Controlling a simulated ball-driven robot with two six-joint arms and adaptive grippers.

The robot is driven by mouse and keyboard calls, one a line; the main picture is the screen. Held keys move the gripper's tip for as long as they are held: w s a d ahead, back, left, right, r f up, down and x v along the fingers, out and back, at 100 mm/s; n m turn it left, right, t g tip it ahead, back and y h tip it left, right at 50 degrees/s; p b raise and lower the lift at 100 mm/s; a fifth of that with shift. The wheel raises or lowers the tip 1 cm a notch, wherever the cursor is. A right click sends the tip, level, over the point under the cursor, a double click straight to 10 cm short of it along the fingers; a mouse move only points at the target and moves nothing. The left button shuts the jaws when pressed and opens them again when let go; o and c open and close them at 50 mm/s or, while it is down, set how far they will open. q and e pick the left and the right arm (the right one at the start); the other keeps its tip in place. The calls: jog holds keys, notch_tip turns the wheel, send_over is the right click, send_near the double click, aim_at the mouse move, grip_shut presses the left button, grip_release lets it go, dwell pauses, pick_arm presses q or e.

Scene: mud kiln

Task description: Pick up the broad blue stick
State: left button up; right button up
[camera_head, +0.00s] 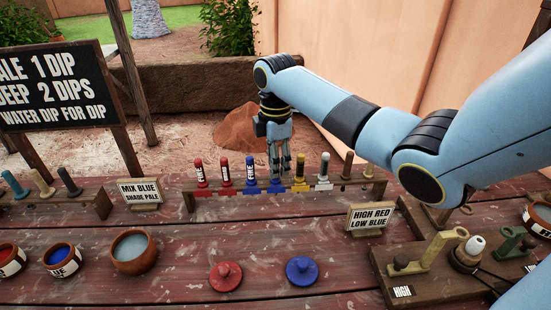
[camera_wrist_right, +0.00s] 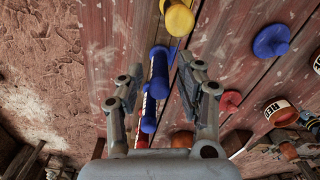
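A wooden rack (camera_head: 215,201) holds a row of upright sticks. Two are blue: one with a pale label reading FINE (camera_head: 250,174), and, to its right, a second blue stick (camera_head: 276,187) mostly hidden behind my right gripper, its label unreadable. My right gripper (camera_head: 280,168) points down over that second stick. In the right wrist view my right gripper (camera_wrist_right: 161,68) is open, with the nearer blue stick (camera_wrist_right: 159,75) between its fingers and a gap on the right side. The other blue stick (camera_wrist_right: 149,112) is beyond it. My left gripper is not in view.
A yellow stick (camera_head: 299,174) stands close on the right of the gripper, then a white one (camera_head: 324,170). Red sticks (camera_head: 201,173) stand on the left. A red knobbed disc (camera_head: 226,275) and a blue one (camera_head: 301,270) lie in front. Clay bowls (camera_head: 133,251) stand front left.

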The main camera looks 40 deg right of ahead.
grip_shut()
notch_tip(320, 180, up, 10)
jog(key=shift+r, duration=0.1)
dwell(0.4)
jog(key=shift+p, duration=0.5)
